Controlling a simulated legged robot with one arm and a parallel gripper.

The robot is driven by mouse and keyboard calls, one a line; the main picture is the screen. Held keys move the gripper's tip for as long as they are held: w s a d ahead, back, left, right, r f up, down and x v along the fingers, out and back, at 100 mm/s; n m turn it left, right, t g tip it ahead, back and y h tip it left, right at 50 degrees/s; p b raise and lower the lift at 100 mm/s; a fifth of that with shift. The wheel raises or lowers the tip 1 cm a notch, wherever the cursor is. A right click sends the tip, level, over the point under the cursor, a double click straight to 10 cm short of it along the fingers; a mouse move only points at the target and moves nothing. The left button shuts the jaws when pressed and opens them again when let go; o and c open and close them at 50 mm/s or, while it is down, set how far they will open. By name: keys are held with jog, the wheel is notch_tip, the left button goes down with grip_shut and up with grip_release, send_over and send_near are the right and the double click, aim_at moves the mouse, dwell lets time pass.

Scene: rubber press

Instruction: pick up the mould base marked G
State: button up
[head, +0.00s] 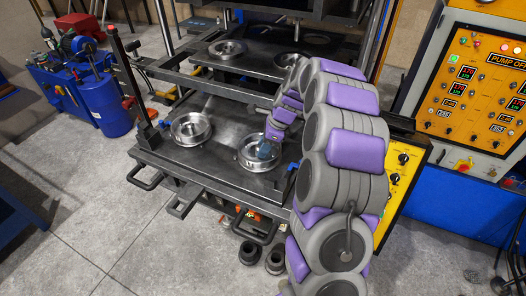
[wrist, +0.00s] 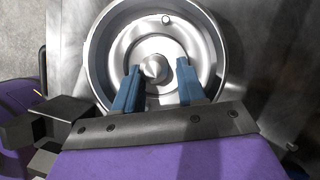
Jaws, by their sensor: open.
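Two round metal mould bases rest on the press's lower plate (head: 205,165). One mould base (head: 191,128) is on the left of the plate. The other mould base (head: 250,160) is on the right, partly behind my gripper (head: 268,150). In the wrist view my gripper (wrist: 154,68) is open over a round metal mould base (wrist: 206,40), its blue fingers on either side of the central knob (wrist: 153,67). I cannot tell whether the fingers touch the knob. No letter G is readable on either base.
Two more round metal parts sit on the upper plate (head: 262,65) of the press. An orange control panel (head: 485,85) stands at the right. A blue pump unit (head: 85,80) stands at the left. Dark cups (head: 250,253) are on the floor in front.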

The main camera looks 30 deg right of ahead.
jog(key=shift+a+r, duration=0.1)
jog(key=shift+a, duration=1)
jog(key=c, duration=0.6)
jog(key=shift+d, duration=0.35)
grip_shut()
